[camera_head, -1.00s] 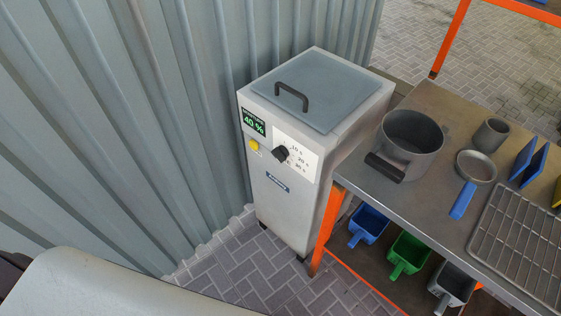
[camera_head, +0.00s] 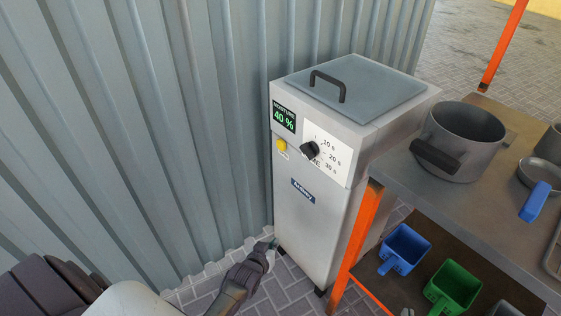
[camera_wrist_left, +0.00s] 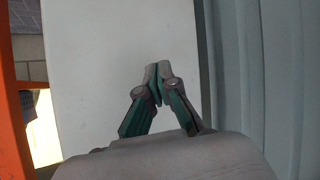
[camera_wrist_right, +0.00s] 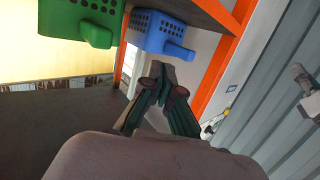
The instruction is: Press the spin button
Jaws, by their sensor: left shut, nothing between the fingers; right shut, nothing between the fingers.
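A yellow button (camera_head: 281,145) sits on the upper front of the grey machine (camera_head: 305,215), below the green "40 %" display (camera_head: 285,119). A black knob (camera_head: 310,149) is to its right. My left gripper (camera_head: 272,244) is low at the machine's lower left front corner in the head view, well below the button. In the left wrist view the left gripper (camera_wrist_left: 157,72) is shut and empty before a plain pale machine face. In the right wrist view my right gripper (camera_wrist_right: 164,76) is shut and empty near the blue scoop (camera_wrist_right: 158,32).
A corrugated metal wall (camera_head: 150,130) stands close on the left of the machine. On the right is a metal table with an orange leg (camera_head: 357,240), bearing a pot (camera_head: 462,150) and a pan (camera_head: 540,174). A blue scoop (camera_head: 405,247) and a green scoop (camera_head: 453,287) sit below it.

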